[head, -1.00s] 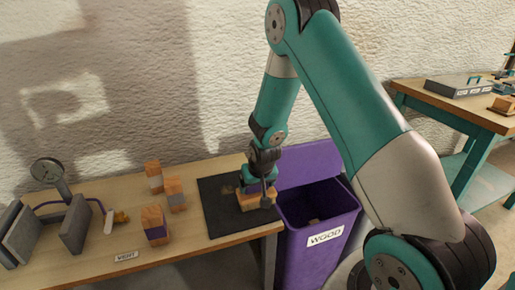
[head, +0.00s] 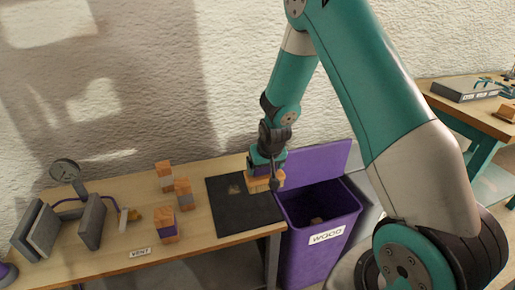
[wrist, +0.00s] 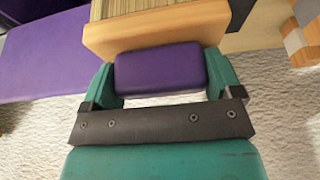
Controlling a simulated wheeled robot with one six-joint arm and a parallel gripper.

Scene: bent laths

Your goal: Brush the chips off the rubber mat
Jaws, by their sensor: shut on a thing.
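The black rubber mat (head: 240,218) lies at the right end of the workbench. My gripper (head: 268,168) is shut on a brush (head: 264,183), over the mat's right edge near the bin. In the wrist view the brush has a purple grip (wrist: 160,72), a wooden body and pale bristles, and its grip sits between my fingers. The bristle tips are hidden, so I cannot tell whether they touch the mat.
A purple bin (head: 320,222) with a label and raised lid stands against the bench's right end; something tan lies inside. Another bench (head: 480,110) is at the far right.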

